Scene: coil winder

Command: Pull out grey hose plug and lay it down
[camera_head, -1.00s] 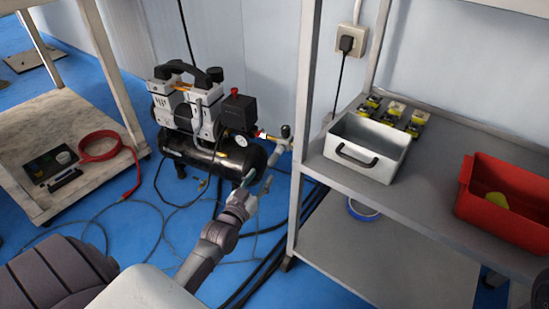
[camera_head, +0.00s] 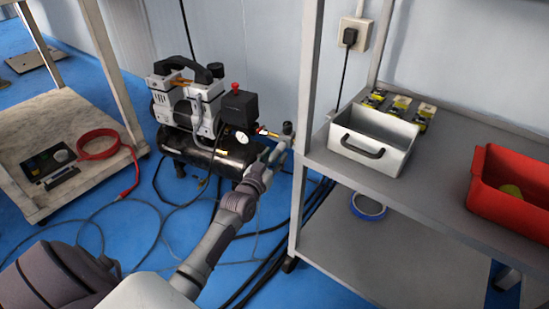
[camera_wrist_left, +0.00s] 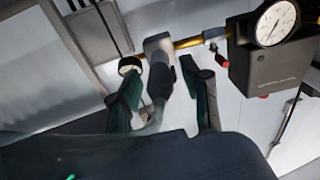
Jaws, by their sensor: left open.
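The grey hose plug (camera_wrist_left: 160,80) sits in the light grey coupling (camera_wrist_left: 157,45) at the end of a brass pipe in the left wrist view. A hose seems to run from it toward the gripper's palm. My left gripper (camera_wrist_left: 163,88) is open, with one finger on each side of the plug and visible gaps. In the head view my left gripper (camera_head: 274,156) is at the compressor's outlet and mostly hides the plug. The compressor (camera_head: 205,125) stands on the blue floor. My right gripper is not in view.
A grey shelf table (camera_head: 450,170) stands close on the right, with a metal bin (camera_head: 370,140) and a red bin (camera_head: 510,190). Cables lie on the floor.

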